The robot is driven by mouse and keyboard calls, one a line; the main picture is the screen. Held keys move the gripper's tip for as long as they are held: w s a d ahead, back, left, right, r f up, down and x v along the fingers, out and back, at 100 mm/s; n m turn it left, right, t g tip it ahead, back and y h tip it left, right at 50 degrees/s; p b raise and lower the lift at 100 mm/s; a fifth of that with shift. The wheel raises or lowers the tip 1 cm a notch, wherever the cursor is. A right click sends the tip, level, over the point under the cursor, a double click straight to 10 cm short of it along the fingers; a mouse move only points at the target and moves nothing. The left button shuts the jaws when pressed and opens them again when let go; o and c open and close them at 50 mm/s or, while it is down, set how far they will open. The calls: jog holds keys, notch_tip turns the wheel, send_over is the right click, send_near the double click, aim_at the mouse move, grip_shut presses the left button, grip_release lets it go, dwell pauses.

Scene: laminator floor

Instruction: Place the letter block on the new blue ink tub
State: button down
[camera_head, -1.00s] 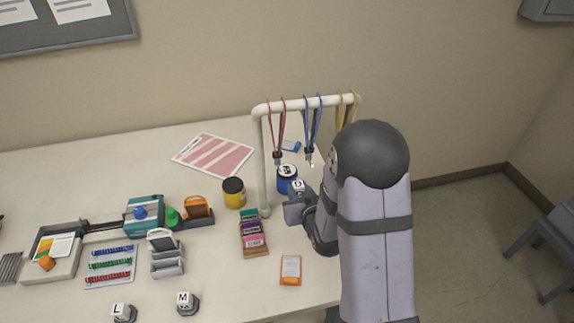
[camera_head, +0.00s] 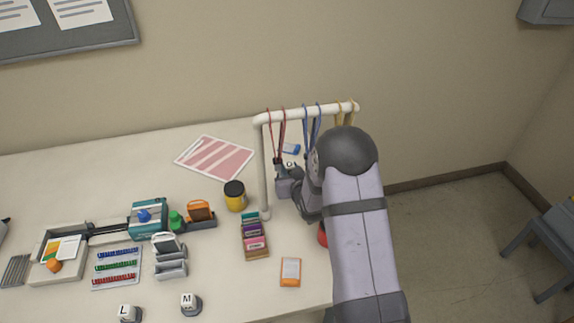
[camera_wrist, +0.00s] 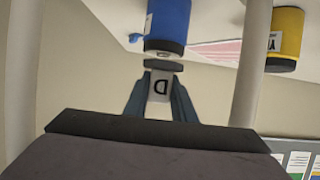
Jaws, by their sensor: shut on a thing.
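The letter block (camera_wrist: 160,88), white with a black D, is between the fingers of my gripper (camera_wrist: 160,100), which is shut on it. The wrist view is upside down. The blue ink tub (camera_wrist: 170,18) with its dark lid is at the top of that view. The block's dark grey end (camera_wrist: 163,65) faces the lid and is very close to it; I cannot tell whether they touch. In the head view my gripper (camera_head: 286,181) is over the tub's place beside the white rack post and hides the tub.
A white rack (camera_head: 264,170) with hanging red, blue and yellow lanyards stands close around my gripper. A yellow tub (camera_head: 235,196) is to the left. A stamp tray (camera_head: 255,240) and an orange packet (camera_head: 290,271) lie nearer. Blocks L (camera_head: 125,312) and M (camera_head: 188,302) stand at the front.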

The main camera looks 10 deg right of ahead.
aim_at(287, 165)
jog(key=w+p, duration=0.1)
jog(key=w, duration=0.2)
jog(key=shift+w+r, duration=0.15)
jog(key=shift+r, duration=0.05)
jog(key=shift+w+f+p, duration=0.1)
jog(key=shift+f+p, duration=0.4)
jog(key=shift+f, duration=0.35)
jog(key=shift+f, duration=0.1)
jog(key=c, duration=1.5)
grip_release()
jog(key=shift+f, duration=0.1)
jog(key=shift+r, duration=0.2)
jog(key=shift+b+v, duration=1.7)
jog(key=shift+v, duration=4.4)
